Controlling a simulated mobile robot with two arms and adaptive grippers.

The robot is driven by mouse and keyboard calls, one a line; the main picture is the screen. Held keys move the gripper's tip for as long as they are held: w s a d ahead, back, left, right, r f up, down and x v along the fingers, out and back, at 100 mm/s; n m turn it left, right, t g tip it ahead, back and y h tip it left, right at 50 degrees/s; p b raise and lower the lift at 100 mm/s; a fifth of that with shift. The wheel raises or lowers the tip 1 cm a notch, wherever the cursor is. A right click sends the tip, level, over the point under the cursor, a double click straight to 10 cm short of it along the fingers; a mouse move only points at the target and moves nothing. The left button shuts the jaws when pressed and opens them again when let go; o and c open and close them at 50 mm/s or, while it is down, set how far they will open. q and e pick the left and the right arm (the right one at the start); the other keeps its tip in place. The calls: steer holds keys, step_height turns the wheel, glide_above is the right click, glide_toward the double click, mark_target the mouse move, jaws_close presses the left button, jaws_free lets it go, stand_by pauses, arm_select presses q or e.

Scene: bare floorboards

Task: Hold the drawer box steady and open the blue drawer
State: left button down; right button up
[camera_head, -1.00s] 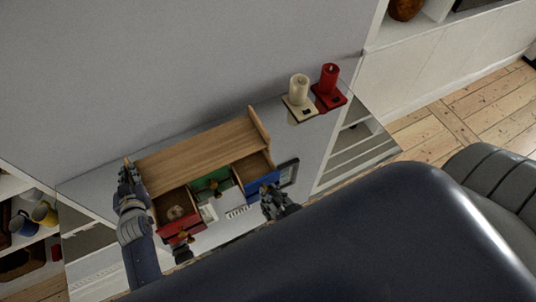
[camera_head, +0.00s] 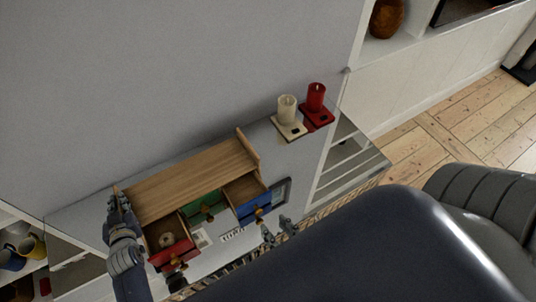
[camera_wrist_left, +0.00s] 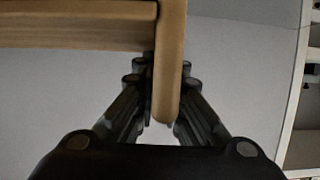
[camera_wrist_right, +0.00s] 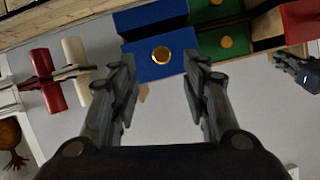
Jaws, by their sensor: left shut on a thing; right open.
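The wooden drawer box (camera_head: 190,180) stands on a light top against the wall. Its blue drawer (camera_head: 252,209) is pulled out, with its inside showing from above; its blue front (camera_wrist_right: 145,62) and round gold knob (camera_wrist_right: 161,54) face my right gripper. My left gripper (camera_head: 117,200) is shut on the box's left side panel; the wooden panel (camera_wrist_left: 169,60) runs between its fingers in the left wrist view. My right gripper (camera_head: 277,231) is open and empty, just in front of the blue drawer and apart from it.
The red drawer (camera_head: 172,253) is out with a round thing inside; the green drawer (camera_head: 208,209) is between it and the blue one.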

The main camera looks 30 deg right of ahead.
steer(key=v, duration=0.5)
steer(key=shift+s+r, duration=0.1)
arm_select(q)
steer(key=c, duration=1.6)
jaws_free()
